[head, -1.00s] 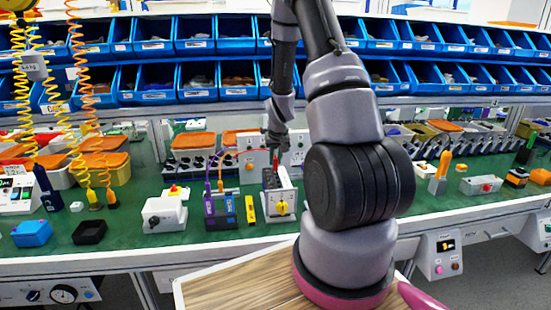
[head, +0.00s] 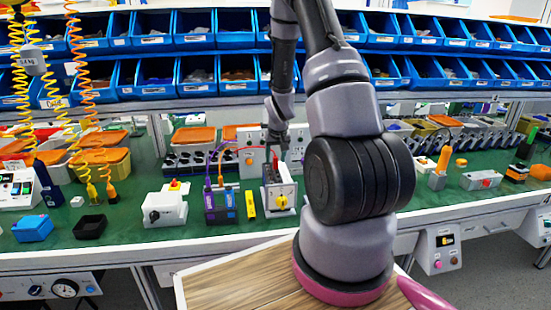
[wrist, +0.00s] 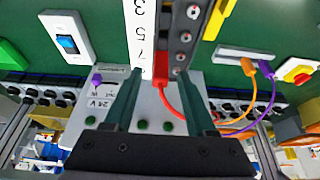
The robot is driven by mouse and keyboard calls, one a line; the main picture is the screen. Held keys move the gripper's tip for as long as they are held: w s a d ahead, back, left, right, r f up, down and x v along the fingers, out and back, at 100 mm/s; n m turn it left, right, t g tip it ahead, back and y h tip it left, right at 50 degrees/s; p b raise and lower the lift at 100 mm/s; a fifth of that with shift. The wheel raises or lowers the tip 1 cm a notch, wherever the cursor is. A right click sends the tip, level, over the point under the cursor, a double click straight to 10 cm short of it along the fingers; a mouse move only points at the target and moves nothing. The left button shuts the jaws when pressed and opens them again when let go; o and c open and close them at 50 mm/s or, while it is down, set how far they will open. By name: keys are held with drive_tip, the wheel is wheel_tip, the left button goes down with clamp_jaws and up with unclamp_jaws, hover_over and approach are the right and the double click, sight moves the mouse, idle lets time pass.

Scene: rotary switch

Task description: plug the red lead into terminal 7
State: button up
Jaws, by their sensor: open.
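The switch block with a yellow knob (head: 281,201) stands on the green bench, below my gripper (head: 276,152). In the wrist view, its white number strip (wrist: 142,30) shows 3, 5 and 7 beside a dark row of screw terminals (wrist: 183,40). My gripper (wrist: 160,105) is open, with its two dark green fingers apart. The red lead (wrist: 163,100) lies between the fingers. Its upper end is close to the 7 end of the strip, and the wire curves down to the right. I cannot tell whether its plug sits in a terminal.
A purple lead (wrist: 270,72) and an orange lead (wrist: 250,85) run close to the right of my gripper. A blue-and-purple unit (head: 220,206) and a yellow block (head: 250,204) stand left of the switch block. Blue bins (head: 195,75) line the back. Bench room is clear in front.

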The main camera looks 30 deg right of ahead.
drive_tip(key=v, duration=1)
drive_tip(key=shift+s+r, duration=0.15)
drive_tip(key=shift+r, duration=0.05)
drive_tip(key=shift+r, duration=0.1)
drive_tip(key=s+a+r+t+y, duration=0.1)
drive_tip(key=s+a+r, duration=0.3)
drive_tip(key=r, duration=0.4)
drive_tip(key=s+a+r+t, duration=0.1)
drive_tip(key=s+a+r, duration=0.2)
drive_tip(key=r, duration=0.5)
drive_tip(key=s+a+r+y, duration=0.1)
drive_tip(key=s+a+r, duration=0.2)
drive_tip(key=s+r, duration=0.2)
drive_tip(key=s+a+r+m+y, duration=0.1)
drive_tip(key=s+a+r, duration=0.3)
drive_tip(key=s, duration=0.7)
drive_tip(key=shift+a+r+t, duration=0.25)
drive_tip(key=shift+r+t, duration=0.15)
drive_tip(key=shift+r, duration=0.35)
